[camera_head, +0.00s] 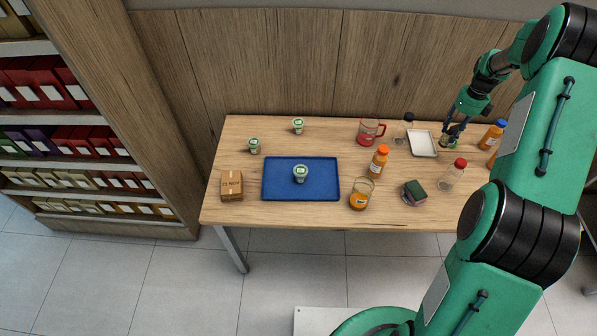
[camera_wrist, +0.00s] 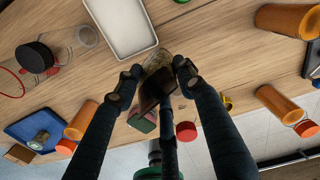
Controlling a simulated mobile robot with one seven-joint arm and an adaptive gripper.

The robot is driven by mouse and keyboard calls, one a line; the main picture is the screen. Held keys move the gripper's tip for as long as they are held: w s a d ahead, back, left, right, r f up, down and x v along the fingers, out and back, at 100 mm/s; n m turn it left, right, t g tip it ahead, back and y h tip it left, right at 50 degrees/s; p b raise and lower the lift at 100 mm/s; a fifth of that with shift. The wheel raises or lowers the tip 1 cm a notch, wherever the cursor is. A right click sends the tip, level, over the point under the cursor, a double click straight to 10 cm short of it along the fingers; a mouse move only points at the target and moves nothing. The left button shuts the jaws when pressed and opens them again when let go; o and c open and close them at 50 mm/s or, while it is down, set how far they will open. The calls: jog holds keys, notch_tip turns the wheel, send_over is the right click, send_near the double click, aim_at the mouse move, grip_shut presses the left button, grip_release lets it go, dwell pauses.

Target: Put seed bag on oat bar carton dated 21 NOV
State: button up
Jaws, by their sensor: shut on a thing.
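The oat bar carton (camera_head: 231,187) is a brown box at the left front of the table, with "21 NOV" apparently written on it. It also shows small at the lower left of the wrist view (camera_wrist: 19,153). My gripper (camera_head: 452,130) is low over the right rear of the table, beside the white tray.
A blue tray (camera_head: 268,192) holds a small tub with a green display. Similar tubs (camera_head: 298,126) (camera_head: 254,146) stand behind it.

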jog(key=s+a+n, duration=0.3)
jog(key=a+n, duration=0.3)
jog(key=a, duration=3.6)
jog(key=s+a+n, duration=0.7)
jog(key=s+a, duration=2)
jog(key=a, duration=0.5)
jog(key=shift+s+r+p, duration=0.25)
jog(key=shift+s+p, duration=0.05)
jog(key=shift+p, duration=0.1)
jog(key=shift+w+a, duration=0.1)
jog(key=b, duration=0.2)
send_over(231, 181)
jog(key=shift+f, duration=0.75)
jog(key=shift+f+b, duration=0.6)
jog(key=shift+f, duration=1.15)
jog(key=shift+f, duration=0.15)
